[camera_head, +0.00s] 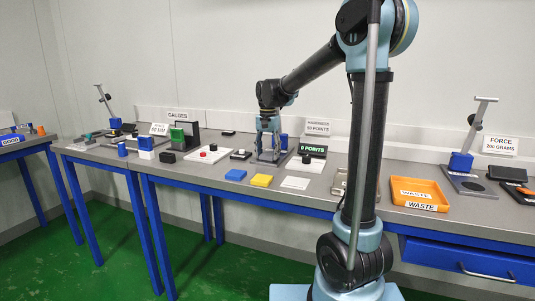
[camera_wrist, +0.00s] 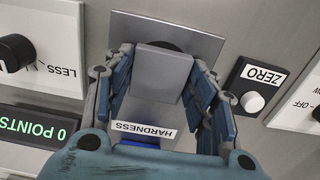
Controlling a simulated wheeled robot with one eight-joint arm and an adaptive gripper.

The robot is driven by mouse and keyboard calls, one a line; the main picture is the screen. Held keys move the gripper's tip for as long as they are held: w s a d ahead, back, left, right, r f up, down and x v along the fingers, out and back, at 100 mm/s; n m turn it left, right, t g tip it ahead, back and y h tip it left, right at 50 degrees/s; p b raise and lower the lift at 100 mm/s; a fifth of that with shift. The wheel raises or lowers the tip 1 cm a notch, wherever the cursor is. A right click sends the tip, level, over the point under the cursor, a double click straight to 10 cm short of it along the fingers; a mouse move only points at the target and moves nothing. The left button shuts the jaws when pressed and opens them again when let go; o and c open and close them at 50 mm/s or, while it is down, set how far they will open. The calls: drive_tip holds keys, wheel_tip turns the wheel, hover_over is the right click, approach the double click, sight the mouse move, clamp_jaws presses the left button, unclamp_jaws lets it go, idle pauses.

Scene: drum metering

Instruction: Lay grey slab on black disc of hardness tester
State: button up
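The grey slab (camera_wrist: 161,72) is between the two blue fingers of my gripper (camera_wrist: 160,70) in the wrist view, with a finger against each side. The black disc (camera_wrist: 168,45) of the hardness tester is mostly hidden under the slab; only a dark sliver shows past its far edge. The tester's grey plate (camera_wrist: 206,44) lies around it, with a HARDNESS label (camera_wrist: 144,129) nearer the palm. I cannot tell whether the slab touches the disc. In the head view my gripper (camera_head: 268,145) points down over the tester on the bench.
A display (camera_wrist: 40,126) reading 0 POINTS and a white box with a black knob (camera_wrist: 15,52) stand left in the wrist view; a ZERO button box (camera_wrist: 255,87) stands right.

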sight(268, 155)
drive_tip(key=shift+o, duration=1.1)
wheel_tip(268, 155, up, 12)
drive_tip(key=shift+r, duration=0.1)
